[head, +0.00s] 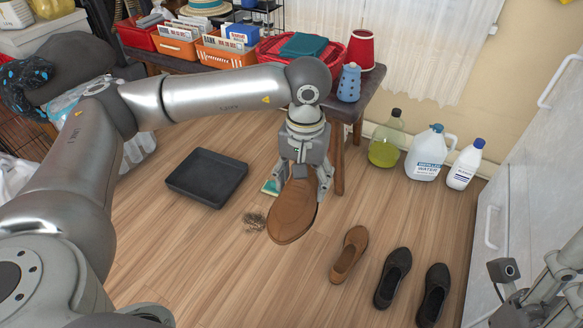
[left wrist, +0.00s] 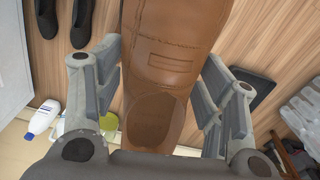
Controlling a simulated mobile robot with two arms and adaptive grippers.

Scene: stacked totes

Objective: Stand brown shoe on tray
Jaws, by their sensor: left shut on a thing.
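My left gripper (head: 301,184) is shut on a brown shoe (head: 291,213), holding it by the heel end above the wood floor with its toe toward the front. In the left wrist view the shoe (left wrist: 165,70) fills the middle between the two fingers. A black shallow tray (head: 207,175) lies empty on the floor, left of the held shoe. A second brown shoe (head: 349,254) stands on the floor to the right. Part of my right gripper (head: 560,285) shows at the lower right edge; its fingertips are not clear.
Two black shoes (head: 393,278) stand beside the floor's brown shoe. A tangled brown clump (head: 254,221) and a small teal item (head: 270,187) lie near the tray. A loaded table (head: 368,88) is behind; jugs (head: 431,153) stand at the wall. A white cabinet (head: 520,190) is right.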

